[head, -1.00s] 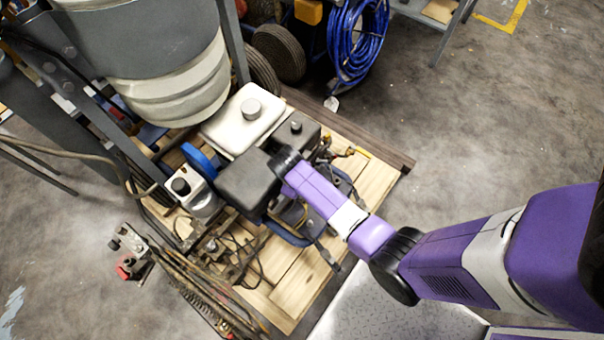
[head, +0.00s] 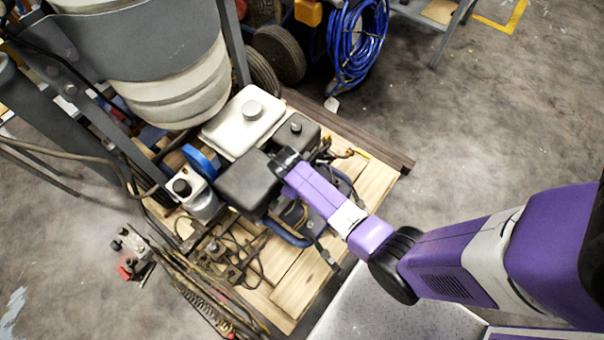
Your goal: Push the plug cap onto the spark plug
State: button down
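The engine sits on the wooden pallet (head: 375,185), with a white tank (head: 245,120) and black covers (head: 247,182) on top. My purple arm reaches in from the right, and its black end (head: 287,160) is over the engine, beside the black covers. My gripper's fingers are hidden behind this end and the engine parts, so I cannot see whether they are open or hold anything. I cannot make out the spark plug or the plug cap; both are hidden or too small to tell.
A large grey bucket (head: 130,35) stands at the upper left beside metal frame posts. A blue pump wheel (head: 200,162), cables and a spring (head: 205,303) lie left of and below the engine. A coiled blue hose (head: 355,45) is behind. The floor at right is clear.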

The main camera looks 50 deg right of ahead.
jog(key=shift+r, duration=0.1)
jog(key=shift+c, duration=2.4)
grip_release()
jog(key=shift+r, duration=0.15)
jog(key=p+v, duration=0.6)
jog(key=p, duration=0.1)
jog(key=shift+a+r, duration=0.2)
jog(key=shift+r, duration=0.2)
